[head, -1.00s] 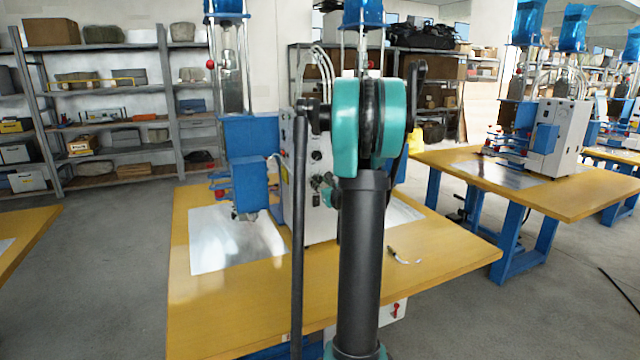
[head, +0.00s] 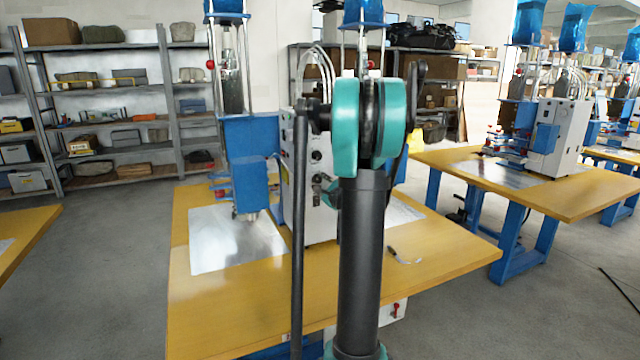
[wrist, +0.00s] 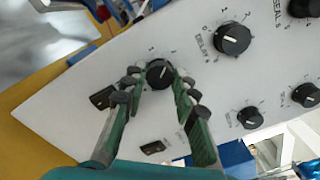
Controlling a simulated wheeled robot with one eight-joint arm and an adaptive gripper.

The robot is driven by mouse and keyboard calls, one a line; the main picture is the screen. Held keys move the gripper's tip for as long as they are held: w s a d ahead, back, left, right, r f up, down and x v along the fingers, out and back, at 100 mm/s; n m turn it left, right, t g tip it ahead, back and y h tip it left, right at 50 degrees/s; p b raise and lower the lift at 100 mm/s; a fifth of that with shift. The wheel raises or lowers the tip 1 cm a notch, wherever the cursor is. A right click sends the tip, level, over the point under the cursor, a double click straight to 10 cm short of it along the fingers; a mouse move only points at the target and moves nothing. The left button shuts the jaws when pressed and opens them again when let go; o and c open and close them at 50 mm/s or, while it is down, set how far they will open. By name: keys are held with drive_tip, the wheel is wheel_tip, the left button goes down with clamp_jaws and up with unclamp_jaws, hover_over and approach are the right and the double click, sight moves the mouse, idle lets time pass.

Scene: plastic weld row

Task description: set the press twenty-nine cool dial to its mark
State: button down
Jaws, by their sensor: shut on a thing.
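In the wrist view a black round dial (wrist: 159,73) with a pale pointer line sits on the white press panel (wrist: 100,75). My gripper (wrist: 158,77) has its green-sided fingers closed on the two sides of this dial. A few scale marks show above the dial; its name label and most of its scale are hidden or too small to read, so I cannot tell exactly which mark it points to. A larger dial labelled delay (wrist: 232,38) is up and right of it. In the head view the panel (head: 296,215) is partly behind my arm.
The press's blue head (head: 250,185) stands over a metal sheet (head: 225,248) on the yellow table (head: 235,310).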

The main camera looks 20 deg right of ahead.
drive_tip(key=n, duration=0.4)
drive_tip(key=shift+n, duration=0.3)
drive_tip(key=n, duration=0.5)
drive_tip(key=shift+f, duration=0.1)
drive_tip(key=n, duration=0.9)
drive_tip(key=shift+n, duration=0.4)
drive_tip(key=c, duration=1.2)
unclamp_jaws()
drive_tip(key=shift+s, duration=0.1)
